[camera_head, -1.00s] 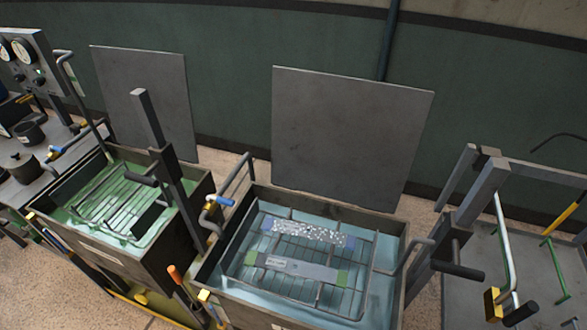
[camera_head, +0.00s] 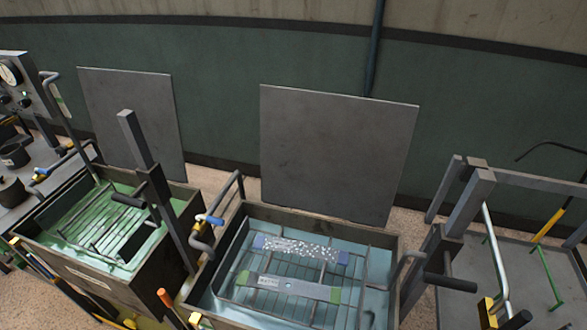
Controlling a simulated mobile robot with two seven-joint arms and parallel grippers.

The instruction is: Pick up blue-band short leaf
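The blue-band short leaf (camera_head: 300,249) is a flat strip with a speckled white-and-grey middle and a blue band at each end. It lies across the wire rack (camera_head: 320,314) in the right tank, toward the back. A second grey strip with green bands (camera_head: 290,287) and a small label lies in front of it on the same rack, apart from it. Neither of my grippers shows in the head view.
The right tank (camera_head: 397,245) holds bluish liquid and has an upright grey panel (camera_head: 340,150) behind it. A green-liquid tank (camera_head: 165,259) with an empty-looking rack stands left. Posts with dark handles (camera_head: 450,283) rise beside the tanks. A frame stand (camera_head: 530,176) is at right.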

